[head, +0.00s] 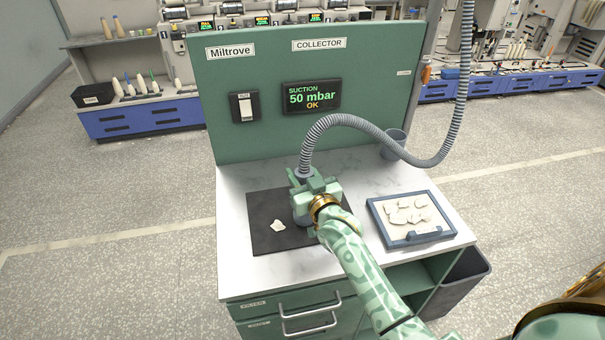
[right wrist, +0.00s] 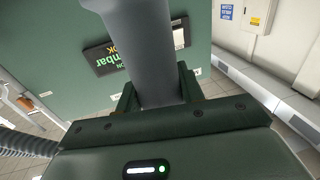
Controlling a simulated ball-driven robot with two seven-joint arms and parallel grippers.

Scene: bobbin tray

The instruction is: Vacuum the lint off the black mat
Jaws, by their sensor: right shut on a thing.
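The black mat (head: 267,212) lies on the white worktop, left of centre. One pale tuft of lint (head: 278,225) lies on it, left of my gripper. My right gripper (head: 304,192) is over the mat, shut on the grey vacuum nozzle (head: 301,216). The nozzle's lower end is at or just above the mat; I cannot tell if it touches. The grey nozzle also fills the jaws in the right wrist view (right wrist: 147,50). A ribbed hose (head: 345,119) rises from it. My arm hides the mat's right part. My left gripper is not in view.
A blue-rimmed tray (head: 449,231) with several pale pieces stands on the right of the worktop. A grey cup-like holder (head: 393,144) is at the back right. The green panel (head: 262,125) carries a switch (head: 245,106) and a display (head: 311,96) reading "SUCTION 50 mbar OK".

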